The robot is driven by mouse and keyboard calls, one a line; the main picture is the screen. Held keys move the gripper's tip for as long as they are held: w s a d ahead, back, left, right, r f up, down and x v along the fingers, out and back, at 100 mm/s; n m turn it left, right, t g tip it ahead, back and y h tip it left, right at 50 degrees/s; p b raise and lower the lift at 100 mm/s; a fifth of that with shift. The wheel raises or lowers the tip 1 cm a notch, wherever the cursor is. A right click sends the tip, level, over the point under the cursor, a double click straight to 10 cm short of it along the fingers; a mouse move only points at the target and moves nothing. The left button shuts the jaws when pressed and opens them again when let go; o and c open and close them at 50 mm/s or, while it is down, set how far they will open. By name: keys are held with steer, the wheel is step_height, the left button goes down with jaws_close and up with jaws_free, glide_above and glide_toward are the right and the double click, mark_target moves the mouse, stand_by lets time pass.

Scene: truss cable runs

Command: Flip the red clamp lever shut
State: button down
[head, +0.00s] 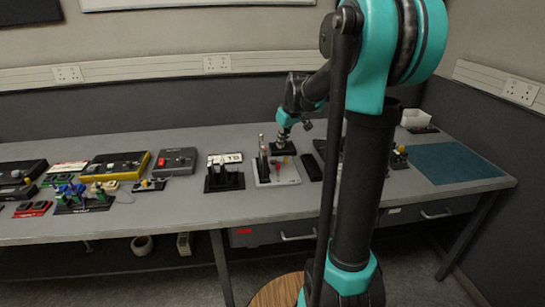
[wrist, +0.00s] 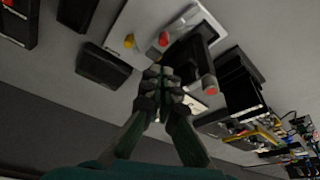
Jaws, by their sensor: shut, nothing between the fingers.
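A pale plate (head: 284,181) on the bench carries a small red part (head: 279,170), a yellow part and an upright dark lever (head: 262,160). In the wrist view the plate (wrist: 128,18) shows a red knob (wrist: 164,39), a yellow knob (wrist: 129,41) and the dark lever (wrist: 196,62) with a red tip (wrist: 210,86). I cannot tell for sure which red part is the clamp lever. My gripper (head: 282,143) is above the back of the plate, shut and empty. In the wrist view its fingertips (wrist: 158,73) appear beside the dark lever, with no clear contact.
A black block (head: 311,168) lies just right of the plate. A black rack (head: 224,178) stands to its left. Several devices, including a yellow-edged box (head: 115,166), fill the left bench. A blue-green mat (head: 455,163) lies at the right. My arm hides part of the bench.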

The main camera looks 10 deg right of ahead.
mark_target(278, 171)
stand_by(0.3)
steer(key=x, duration=1)
steer(key=shift+d+m+h, duration=0.3)
steer(key=shift+d+m, duration=0.05)
steer(key=shift+m, duration=0.55)
steer(key=shift+s+d+m+h, duration=0.1)
steer(key=shift+d+m+h, duration=0.25)
steer(key=shift+m, duration=0.55)
steer(key=m, duration=0.1)
steer(key=d+m+h, duration=0.1)
steer(key=m, duration=0.1)
steer(key=shift+s+d+m, duration=0.2)
steer(key=shift+s+m, duration=0.1)
steer(key=shift+s, duration=0.1)
steer(key=m, duration=0.2)
steer(key=s+d+m+h, duration=0.1)
steer(key=shift+m, duration=0.4)
steer(key=shift+s+d+m+h, duration=0.3)
steer(key=shift+s+m+h, duration=0.15)
steer(key=shift+m, duration=0.75)
steer(key=shift+s+g, duration=0.1)
steer(key=shift+g, duration=0.2)
steer(key=shift+d, duration=0.15)
